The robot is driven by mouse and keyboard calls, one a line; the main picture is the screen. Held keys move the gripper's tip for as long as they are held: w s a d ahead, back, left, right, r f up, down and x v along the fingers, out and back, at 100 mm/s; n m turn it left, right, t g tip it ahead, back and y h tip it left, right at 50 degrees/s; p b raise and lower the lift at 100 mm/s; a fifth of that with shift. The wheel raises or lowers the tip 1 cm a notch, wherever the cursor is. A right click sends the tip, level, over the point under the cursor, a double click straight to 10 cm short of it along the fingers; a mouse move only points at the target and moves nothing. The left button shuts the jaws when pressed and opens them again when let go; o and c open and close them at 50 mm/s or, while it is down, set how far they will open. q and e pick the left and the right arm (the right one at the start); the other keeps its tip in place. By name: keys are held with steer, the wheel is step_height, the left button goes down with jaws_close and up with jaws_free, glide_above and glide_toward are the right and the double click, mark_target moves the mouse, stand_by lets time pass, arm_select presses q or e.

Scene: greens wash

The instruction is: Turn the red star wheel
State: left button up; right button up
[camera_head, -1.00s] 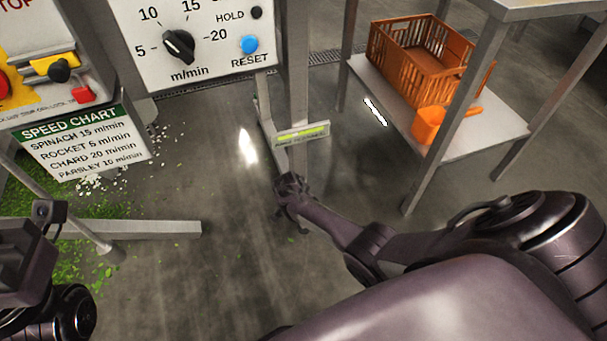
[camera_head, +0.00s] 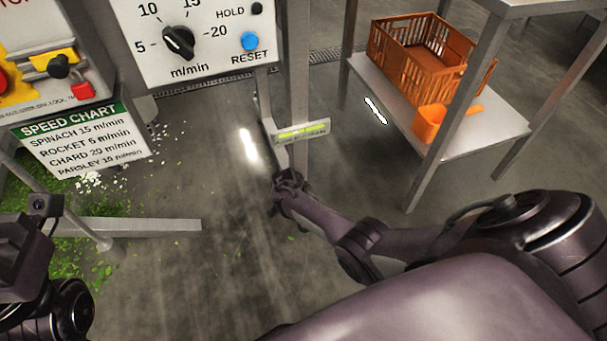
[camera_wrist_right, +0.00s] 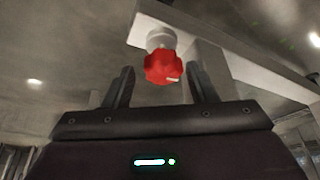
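The red star wheel (camera_wrist_right: 163,66) shows in the right wrist view, on a pale round hub under a grey metal bar. It has a lobed rim and a small white mark. My right gripper (camera_wrist_right: 158,85) is open, with one finger on each side of the wheel's line. The wheel appears beyond the fingertips; I cannot tell whether it is between them. In the head view my right gripper (camera_head: 284,190) is low by the metal post, and the wheel is not visible there. At the left edge, part of my left arm shows, but its fingers cannot be made out.
A control panel (camera_head: 215,48) with a black dial and blue button stands at the upper left, above a speed chart sign (camera_head: 75,140). A metal post (camera_head: 298,90) with a small label plate (camera_head: 302,131) stands near my right gripper. An orange crate (camera_head: 400,65) sits on a shelf (camera_head: 480,140).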

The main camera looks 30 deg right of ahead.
steer(key=shift+w+a+r, duration=0.1)
steer(key=shift+w, duration=0.15)
stand_by(0.3)
